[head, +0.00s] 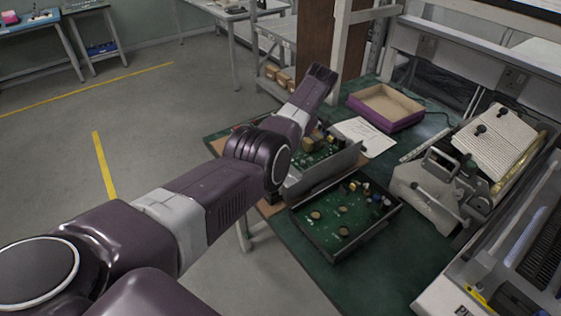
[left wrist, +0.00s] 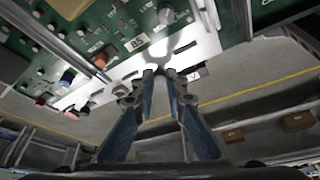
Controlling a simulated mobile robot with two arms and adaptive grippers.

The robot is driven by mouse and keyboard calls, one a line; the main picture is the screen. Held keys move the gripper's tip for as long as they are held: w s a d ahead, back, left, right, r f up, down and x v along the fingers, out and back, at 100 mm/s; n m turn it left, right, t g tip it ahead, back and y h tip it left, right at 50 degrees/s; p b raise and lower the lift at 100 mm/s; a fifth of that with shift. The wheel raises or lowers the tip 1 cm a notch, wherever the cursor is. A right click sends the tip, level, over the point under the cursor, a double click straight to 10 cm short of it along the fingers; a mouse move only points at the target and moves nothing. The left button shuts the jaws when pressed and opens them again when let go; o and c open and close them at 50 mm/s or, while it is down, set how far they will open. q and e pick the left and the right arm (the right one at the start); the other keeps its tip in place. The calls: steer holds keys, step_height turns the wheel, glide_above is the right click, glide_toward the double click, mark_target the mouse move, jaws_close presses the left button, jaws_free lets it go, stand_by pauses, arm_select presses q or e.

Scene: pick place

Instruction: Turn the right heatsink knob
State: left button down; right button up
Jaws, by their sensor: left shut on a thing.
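A green circuit board (head: 318,157) with a silver heatsink plate (head: 330,171) lies on the green table, partly hidden by my left arm. In the head view this gripper is hidden behind my arm. My right gripper is in neither view.
A second circuit board (head: 336,232) lies in front of the first. A purple open box (head: 386,107) and a white paper (head: 367,138) are behind. A grey metal fixture (head: 431,190) stands to the right. Bare green table (head: 385,265) shows at the front.

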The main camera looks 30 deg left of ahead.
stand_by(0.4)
arm_select(q)
steer(key=c, duration=1.9)
jaws_free()
steer(key=shift+c, duration=0.2)
step_height(320, 180, up, 10)
